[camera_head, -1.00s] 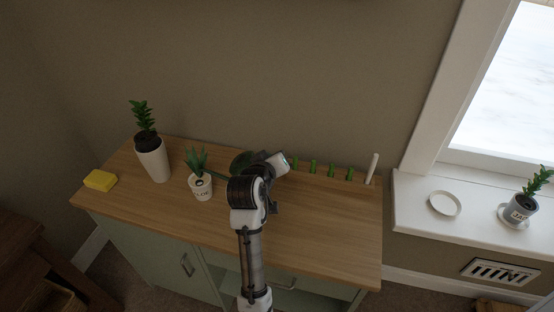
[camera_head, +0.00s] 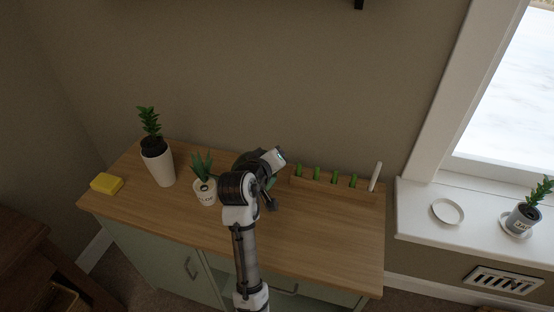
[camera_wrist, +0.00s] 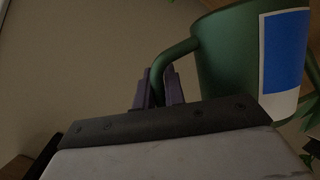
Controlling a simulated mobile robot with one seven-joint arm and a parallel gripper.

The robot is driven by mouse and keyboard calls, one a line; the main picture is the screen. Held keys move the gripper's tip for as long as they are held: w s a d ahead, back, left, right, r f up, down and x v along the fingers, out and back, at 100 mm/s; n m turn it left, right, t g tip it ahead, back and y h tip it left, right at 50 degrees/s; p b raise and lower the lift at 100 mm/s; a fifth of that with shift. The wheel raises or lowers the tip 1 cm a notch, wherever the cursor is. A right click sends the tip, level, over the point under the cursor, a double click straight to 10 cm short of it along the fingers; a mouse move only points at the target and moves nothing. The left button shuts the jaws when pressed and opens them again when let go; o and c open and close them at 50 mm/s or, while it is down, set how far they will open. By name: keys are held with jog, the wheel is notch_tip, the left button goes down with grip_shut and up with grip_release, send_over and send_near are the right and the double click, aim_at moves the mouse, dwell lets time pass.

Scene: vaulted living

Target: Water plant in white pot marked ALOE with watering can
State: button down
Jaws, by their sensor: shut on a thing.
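The white pot marked ALOE (camera_head: 207,198) stands on the wooden cabinet top, its spiky plant (camera_head: 202,165) rising from it; the label is partly readable. My gripper (camera_wrist: 160,90) is shut on the handle of the green watering can (camera_wrist: 226,55), which carries a blue and white label. In the head view my arm hides the gripper and most of the can, just right of the aloe pot. I cannot tell the can's tilt or where its spout points. Some green leaves show at the wrist view's lower right edge.
A tall white pot with a plant (camera_head: 158,168) and a yellow sponge (camera_head: 106,184) stand left of the aloe. A wooden rack with several green items (camera_head: 325,184) lies along the wall. The front right of the cabinet top (camera_head: 310,235) is clear. A grey potted plant (camera_head: 523,217) sits on the windowsill.

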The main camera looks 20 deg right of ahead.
jog(key=shift+w+a+r+n, duration=0.15)
jog(key=shift+w+a+r, duration=0.1)
jog(key=shift+r, duration=0.35)
jog(key=shift+w+a+r+n, duration=0.1)
jog(key=shift+a+r+n, duration=0.1)
jog(key=shift+r, duration=0.35)
jog(key=shift+s+d+f, duration=0.2)
jog(key=shift+f, duration=0.35)
jog(key=s+d+f+m+t+y+b, duration=0.2)
jog(key=d+f+m+b, duration=0.4)
jog(key=f+b, duration=0.5)
jog(key=shift+s+t+y+b, duration=0.3)
jog(key=shift+s+y+b, duration=0.6)
jog(key=shift+y, duration=0.1)
